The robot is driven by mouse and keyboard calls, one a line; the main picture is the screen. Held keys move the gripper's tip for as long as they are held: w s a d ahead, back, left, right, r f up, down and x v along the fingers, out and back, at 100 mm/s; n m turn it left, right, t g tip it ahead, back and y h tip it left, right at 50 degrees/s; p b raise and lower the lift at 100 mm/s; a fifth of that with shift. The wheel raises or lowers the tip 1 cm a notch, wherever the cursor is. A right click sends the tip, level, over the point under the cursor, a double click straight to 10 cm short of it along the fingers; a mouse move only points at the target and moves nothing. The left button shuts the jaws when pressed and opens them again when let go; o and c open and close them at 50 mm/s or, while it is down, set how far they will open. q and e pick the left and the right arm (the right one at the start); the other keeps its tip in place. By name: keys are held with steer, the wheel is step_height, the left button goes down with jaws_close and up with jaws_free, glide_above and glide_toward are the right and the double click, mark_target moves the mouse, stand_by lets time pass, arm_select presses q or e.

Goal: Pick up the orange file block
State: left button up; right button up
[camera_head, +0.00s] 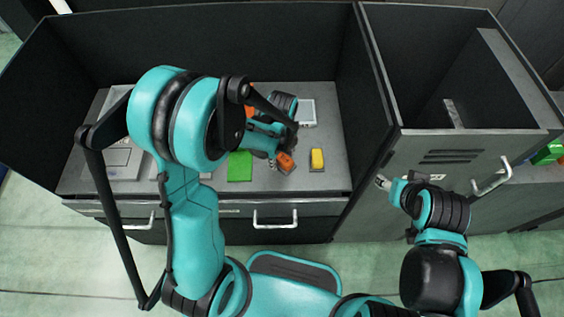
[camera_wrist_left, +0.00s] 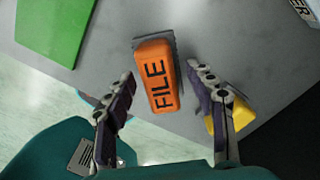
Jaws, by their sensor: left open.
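The orange file block (camera_wrist_left: 156,76), marked "FILE" in black, lies on the grey desk top. In the left wrist view it sits between the two open fingers of my left gripper (camera_wrist_left: 165,110), beyond their tips or level with them; I cannot tell which. Gaps show on both sides, so the fingers do not appear to touch it. In the head view the orange block (camera_head: 286,162) is partly hidden by my left gripper (camera_head: 280,160) above it. My right gripper (camera_head: 382,183) is at the right, in front of the cabinet, away from the block; its jaw opening is too small to judge.
A yellow block (camera_head: 317,158) lies just right of the orange one, close to one finger in the left wrist view (camera_wrist_left: 236,114). A green sheet (camera_head: 240,166) lies to the left. Dark panels enclose the desk; a cabinet (camera_head: 450,160) stands at the right.

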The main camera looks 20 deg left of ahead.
mark_target(285, 159)
arm_select(q)
steer(key=shift+f, duration=0.15)
jaws_close()
steer(key=shift+r+p, duration=0.35)
steer(key=shift+r, duration=0.15)
steer(key=r, duration=0.1)
steer(key=r+p, duration=0.1)
steer(key=d+r+p, duration=0.1)
steer(key=r, duration=0.1)
steer(key=shift+s, duration=0.3)
steer(key=s+d+r+p, duration=0.2)
steer(key=s+d+r, duration=0.3)
steer(key=d, duration=0.4)
steer(key=shift+r+p, duration=0.35)
steer(key=shift+r, duration=0.15)
steer(key=shift+s, duration=0.1)
